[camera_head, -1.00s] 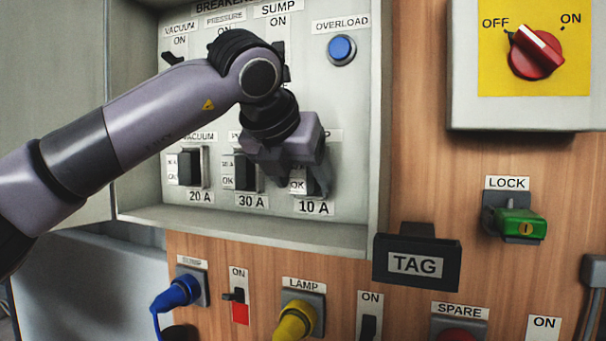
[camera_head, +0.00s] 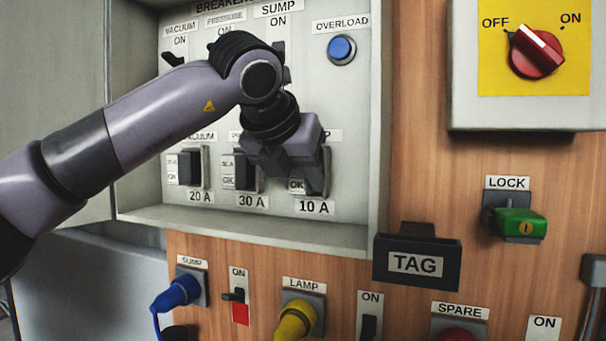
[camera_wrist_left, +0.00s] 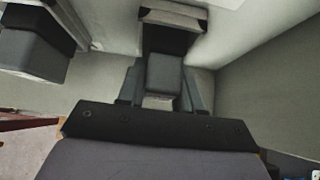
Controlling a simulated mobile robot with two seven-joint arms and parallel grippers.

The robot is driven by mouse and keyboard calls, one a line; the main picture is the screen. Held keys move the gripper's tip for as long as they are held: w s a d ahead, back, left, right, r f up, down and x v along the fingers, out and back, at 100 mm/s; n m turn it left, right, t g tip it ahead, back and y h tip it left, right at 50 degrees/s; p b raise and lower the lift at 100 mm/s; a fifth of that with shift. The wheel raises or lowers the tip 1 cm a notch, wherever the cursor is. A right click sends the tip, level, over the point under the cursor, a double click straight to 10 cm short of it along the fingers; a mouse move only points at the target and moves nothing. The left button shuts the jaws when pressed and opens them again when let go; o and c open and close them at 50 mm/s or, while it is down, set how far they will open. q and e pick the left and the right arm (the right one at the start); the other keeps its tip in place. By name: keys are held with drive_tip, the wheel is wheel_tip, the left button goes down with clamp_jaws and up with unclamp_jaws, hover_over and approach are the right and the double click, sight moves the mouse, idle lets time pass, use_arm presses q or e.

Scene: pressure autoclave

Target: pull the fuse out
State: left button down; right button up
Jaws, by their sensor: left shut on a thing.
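The fuse row holds a 20 A fuse (camera_head: 189,168), a 30 A fuse (camera_head: 246,172) and a third fuse above the 10 A label (camera_head: 314,207). My left gripper (camera_head: 310,176) is at the 10 A position and hides most of that fuse and its name label. In the left wrist view, the dark grey fuse block (camera_wrist_left: 164,75) sits between the two fingers of my left gripper (camera_wrist_left: 160,90), which is shut on it. The fuse still appears to be at its holder (camera_wrist_left: 172,37). My right gripper is not in view.
The cabinet's lower ledge (camera_head: 250,230) and right side wall (camera_head: 380,130) frame the fuse row. The blue overload button (camera_head: 342,49) is above right. A black TAG block (camera_head: 416,259) and a green lock (camera_head: 520,224) are outside, to the right.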

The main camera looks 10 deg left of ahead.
sight(297, 188)
use_arm(q)
drive_tip(key=shift+s+a+f+b, duration=0.1)
drive_tip(key=shift+s+f+b, duration=0.05)
drive_tip(key=shift+s+b, duration=0.45)
drive_tip(key=shift+s+a+b, duration=0.2)
drive_tip(key=shift+s+b, duration=0.7)
drive_tip(key=shift+s, duration=0.05)
drive_tip(key=s, duration=0.1)
drive_tip(key=s+b, duration=0.1)
drive_tip(key=shift+s+a+b, duration=0.3)
drive_tip(key=shift+s, duration=0.1)
